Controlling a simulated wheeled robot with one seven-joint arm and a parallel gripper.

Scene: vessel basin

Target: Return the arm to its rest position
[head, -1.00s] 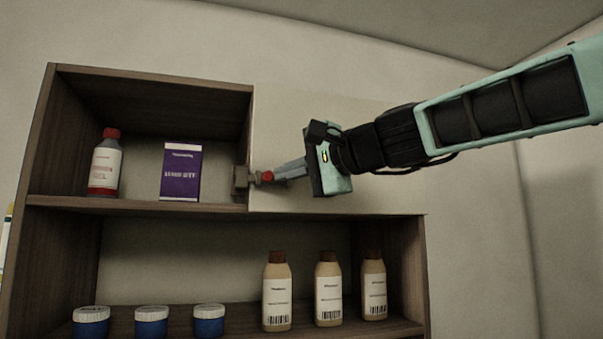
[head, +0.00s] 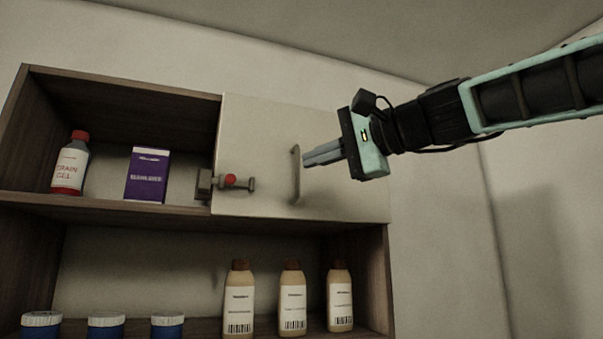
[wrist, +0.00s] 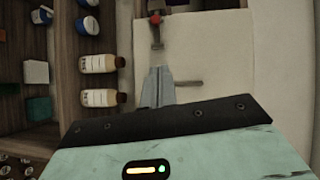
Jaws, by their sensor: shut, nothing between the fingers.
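My gripper (head: 308,159) is shut and empty in the head view. Its fingertips are in front of the white cabinet door (head: 262,130), close to the vertical door handle (head: 296,174); I cannot tell whether they touch it. The arm reaches in from the upper right. In the wrist view the shut fingers (wrist: 158,72) point at the door panel (wrist: 218,45), with the handle (wrist: 189,83) beside them. A latch with a red knob (head: 230,180) sits at the door's left edge, apart from the gripper. It also shows in the wrist view (wrist: 155,19).
The open upper compartment holds a red-capped drain gel bottle (head: 70,163) and a purple box (head: 147,174). The lower shelf holds brown-capped bottles (head: 292,300) and blue jars with white lids (head: 106,326). Bare wall (head: 440,230) lies right of the cabinet.

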